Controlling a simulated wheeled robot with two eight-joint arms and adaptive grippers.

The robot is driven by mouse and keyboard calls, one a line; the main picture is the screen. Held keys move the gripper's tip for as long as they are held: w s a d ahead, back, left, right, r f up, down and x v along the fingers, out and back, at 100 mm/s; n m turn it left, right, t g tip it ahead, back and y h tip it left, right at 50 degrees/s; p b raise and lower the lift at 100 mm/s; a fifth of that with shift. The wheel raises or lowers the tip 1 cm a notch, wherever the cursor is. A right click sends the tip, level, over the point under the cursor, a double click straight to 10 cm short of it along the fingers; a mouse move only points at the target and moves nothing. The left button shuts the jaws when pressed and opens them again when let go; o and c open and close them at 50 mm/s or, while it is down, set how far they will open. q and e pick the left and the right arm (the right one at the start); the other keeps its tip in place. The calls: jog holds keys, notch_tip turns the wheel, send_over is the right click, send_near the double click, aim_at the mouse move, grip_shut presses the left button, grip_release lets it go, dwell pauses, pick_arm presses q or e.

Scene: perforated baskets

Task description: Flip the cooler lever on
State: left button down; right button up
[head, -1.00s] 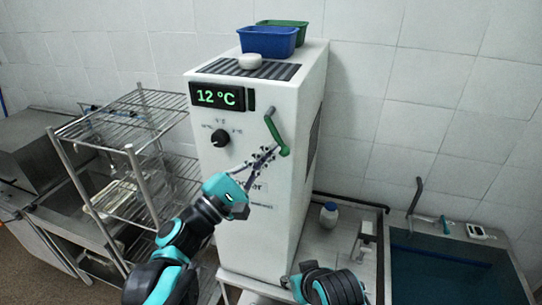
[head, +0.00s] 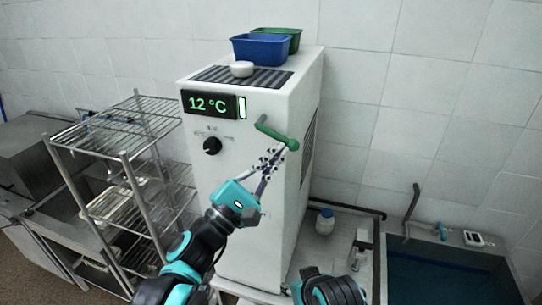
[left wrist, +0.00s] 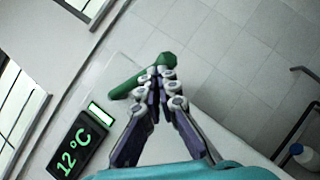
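The cooler (head: 250,215) is a tall white cabinet with a "12 °C" display (head: 209,104). The green lever (head: 272,132) on the cooler's upper right front slopes down to the right. In the left wrist view the lever (left wrist: 125,88) lies just beyond my fingertips. My left gripper (head: 285,148) has its fingertips together at the lever's right end, appearing to touch it, with the lever not clearly between them. My right gripper is out of view.
A black knob (head: 212,146) sits below the display. Blue (head: 262,50) and green (head: 291,42) baskets and a white round object (head: 242,69) stand on top. A wire rack (head: 120,150) is at left; a white bottle (head: 325,222) and sink (head: 440,275) are at right.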

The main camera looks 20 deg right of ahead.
pick_arm(q)
jog(key=shift+s+d+r+p, duration=0.15)
jog(key=shift+d+r+p, duration=0.1)
jog(key=shift+r, duration=0.15)
jog(key=shift+s+d+r+p, duration=0.1)
jog(key=shift+s+d+r, duration=0.1)
jog(key=shift+r, duration=0.15)
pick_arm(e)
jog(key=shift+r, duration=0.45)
pick_arm(q)
jog(key=shift+w+d+r, duration=0.1)
jog(key=shift+d, duration=0.1)
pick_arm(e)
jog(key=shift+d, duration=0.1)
pick_arm(q)
jog(key=shift+a, duration=0.1)
